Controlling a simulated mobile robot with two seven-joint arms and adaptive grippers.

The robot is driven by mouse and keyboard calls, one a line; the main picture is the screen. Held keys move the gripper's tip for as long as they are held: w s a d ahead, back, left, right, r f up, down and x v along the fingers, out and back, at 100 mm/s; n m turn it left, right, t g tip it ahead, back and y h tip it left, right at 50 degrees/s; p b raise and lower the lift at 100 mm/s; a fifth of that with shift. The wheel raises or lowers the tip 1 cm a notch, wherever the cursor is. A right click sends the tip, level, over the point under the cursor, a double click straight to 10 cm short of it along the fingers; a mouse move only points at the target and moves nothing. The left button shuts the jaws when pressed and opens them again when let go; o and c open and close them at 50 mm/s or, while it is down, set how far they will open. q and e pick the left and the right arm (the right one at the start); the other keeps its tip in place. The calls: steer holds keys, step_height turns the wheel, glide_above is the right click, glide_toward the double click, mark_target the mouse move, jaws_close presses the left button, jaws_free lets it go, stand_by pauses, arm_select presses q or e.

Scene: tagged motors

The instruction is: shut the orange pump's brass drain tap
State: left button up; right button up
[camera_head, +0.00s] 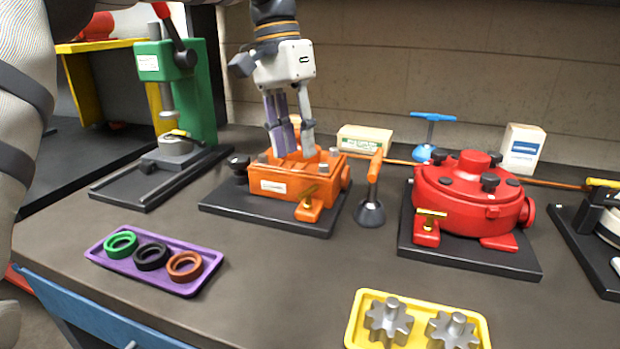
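The orange pump (282,186) sits on a black base plate (228,207) in the middle of the bench, its top uncovered. Its brass drain tap (309,192) is on a small orange block at the front right corner, with the handle slanted. My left gripper (294,150) points down over the back of the pump's open top, behind the tap and apart from it. Its fingers are spread with a gap between them, and I see nothing held. Whether the fingertips touch the housing is unclear. My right gripper is not in view.
An orange-handled tool (372,200) stands just right of the pump. A red pump (470,195) with its own brass tap (432,213) is farther right. A green press (190,95) is at left. A purple tray (180,287) of rings and a yellow gear tray (352,335) lie in front.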

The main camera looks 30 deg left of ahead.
mark_target(308, 198)
arm_select(q)
steer(key=f, duration=0.2)
steer(key=d+f, duration=0.1)
steer(key=f, duration=0.5)
steer(key=shift+d, duration=0.3)
jaws_close()
